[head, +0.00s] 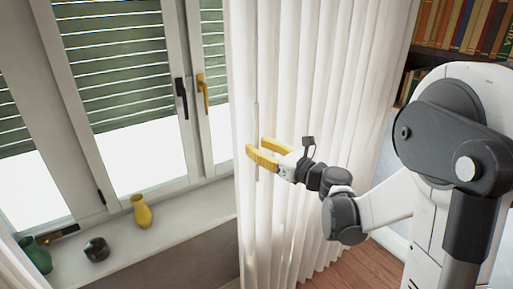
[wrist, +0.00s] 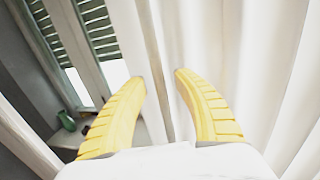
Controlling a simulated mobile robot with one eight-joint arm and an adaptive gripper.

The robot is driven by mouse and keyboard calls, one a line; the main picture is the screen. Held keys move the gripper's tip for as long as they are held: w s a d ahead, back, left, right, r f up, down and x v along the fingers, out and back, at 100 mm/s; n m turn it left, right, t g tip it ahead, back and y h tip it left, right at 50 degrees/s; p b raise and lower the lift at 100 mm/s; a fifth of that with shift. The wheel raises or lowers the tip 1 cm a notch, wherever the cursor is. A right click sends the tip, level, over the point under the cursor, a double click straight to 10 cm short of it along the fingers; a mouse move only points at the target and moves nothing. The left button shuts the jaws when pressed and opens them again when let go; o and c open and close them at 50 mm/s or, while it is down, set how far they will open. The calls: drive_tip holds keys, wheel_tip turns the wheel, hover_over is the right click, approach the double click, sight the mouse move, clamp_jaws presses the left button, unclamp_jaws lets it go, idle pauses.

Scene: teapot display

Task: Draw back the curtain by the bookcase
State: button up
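The white pleated curtain (head: 330,90) hangs in long folds between the window and the bookcase (head: 425,57). It also fills the middle and right of the wrist view (wrist: 255,60). My gripper (head: 257,147) is at the curtain's left, window-side edge, with its yellow fingers pointing left. In the wrist view the fingers (wrist: 159,78) stand apart, with a narrow pale strip of the curtain edge showing between them. The fingers do not visibly pinch it. Whether either finger touches the cloth is unclear.
The window (head: 125,80) with green slats is at left. Its sill (head: 185,215) holds a yellow vase (head: 142,211), a dark round pot (head: 96,249) and a green vase (head: 36,256). Another white curtain (head: 12,262) shows at lower left. Wooden floor (head: 355,268) lies below.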

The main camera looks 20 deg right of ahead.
drive_tip(key=shift+w+a, duration=0.2)
drive_tip(key=shift+w, duration=0.2)
clamp_jaws()
